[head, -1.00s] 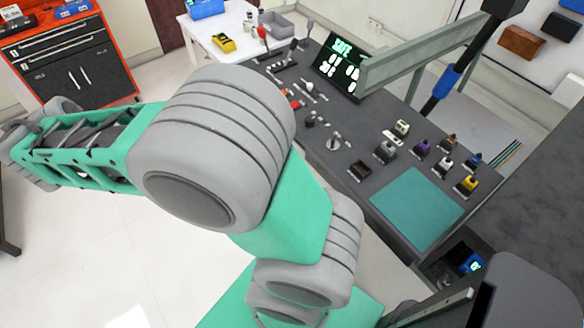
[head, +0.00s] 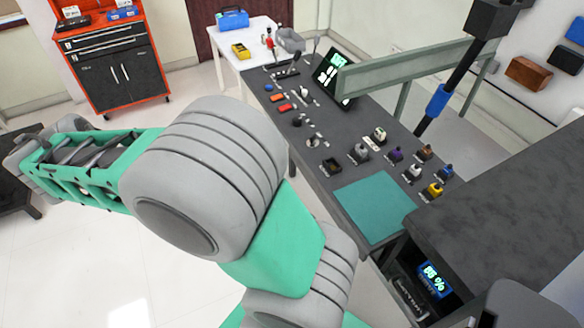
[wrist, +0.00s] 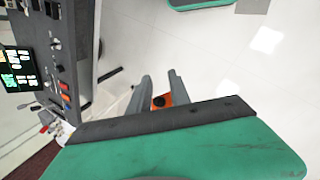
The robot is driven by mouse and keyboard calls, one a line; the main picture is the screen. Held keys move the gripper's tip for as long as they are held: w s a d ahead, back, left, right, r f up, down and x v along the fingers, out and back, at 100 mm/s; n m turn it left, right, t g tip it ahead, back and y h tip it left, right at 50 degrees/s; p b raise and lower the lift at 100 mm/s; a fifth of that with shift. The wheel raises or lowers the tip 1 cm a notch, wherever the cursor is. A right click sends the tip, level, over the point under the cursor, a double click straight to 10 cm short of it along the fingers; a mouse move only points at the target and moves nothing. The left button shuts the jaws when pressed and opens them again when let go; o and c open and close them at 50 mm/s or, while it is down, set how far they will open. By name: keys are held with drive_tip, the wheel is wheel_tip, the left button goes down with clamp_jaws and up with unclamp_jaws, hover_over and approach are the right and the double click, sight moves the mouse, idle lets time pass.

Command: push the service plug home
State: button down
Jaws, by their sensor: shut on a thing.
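My gripper (wrist: 160,89) shows in the wrist view, with two grey fingers on either side of a small orange piece with a black round centre. This piece looks like the service plug (wrist: 167,97), and the fingers are shut on it. Its lower part is hidden behind my wrist. In the head view my gripper and the plug are out of sight. I cannot make out the plug's socket in either view.
A dark console (head: 296,148) with switches and coloured knobs runs across the head view, with a teal mat (head: 374,208) at its near end. A bay with a blue lit display (head: 435,280) opens at lower right. A grey-green beam (head: 400,72) crosses above the console.

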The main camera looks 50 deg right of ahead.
drive_tip(key=s+d+f+n+g+h+b, duration=0.1)
drive_tip(key=s+d+n+h+b, duration=0.15)
drive_tip(key=d+n, duration=0.7)
drive_tip(key=s+d+f+n+g+h+b, duration=0.15)
drive_tip(key=s+d+b, duration=0.25)
drive_tip(key=d, duration=1.2)
drive_tip(key=s+d+r+n+t+h+b, duration=0.1)
drive_tip(key=s+d+r+n+t+h, duration=0.1)
drive_tip(key=s+d+n+h, duration=0.2)
drive_tip(key=s+d, duration=0.2)
drive_tip(key=d, duration=0.2)
drive_tip(key=shift+s+d+n, duration=0.15)
drive_tip(key=shift+s+n, duration=0.15)
drive_tip(key=shift+n, duration=0.1)
